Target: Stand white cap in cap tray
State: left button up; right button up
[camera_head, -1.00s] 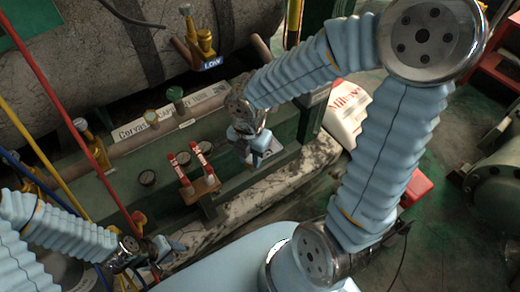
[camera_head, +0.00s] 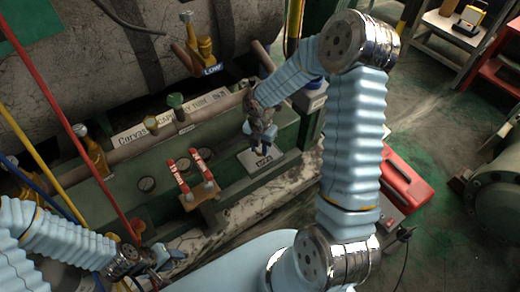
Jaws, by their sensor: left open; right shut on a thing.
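My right gripper (camera_head: 263,147) is over a small pale tray with a dark printed label (camera_head: 256,163), on the green bench to the right of centre. I take this for the cap tray. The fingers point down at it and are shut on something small. The white cap is not clearly seen; the gripper hides what is in its jaws, and I cannot tell whether it touches the tray. My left gripper (camera_head: 150,264) is low at the left near the bottom edge, open and apart from the tray, partly covered by its own wrist.
Yellow, red and blue hoses cross the left. A red case (camera_head: 404,182) sits on the right, beyond my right arm.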

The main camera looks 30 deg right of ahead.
jog(key=shift+f, duration=0.65)
jog(key=shift+f, duration=0.2)
jog(key=o, duration=0.7)
jog(key=shift+o, duration=0.2)
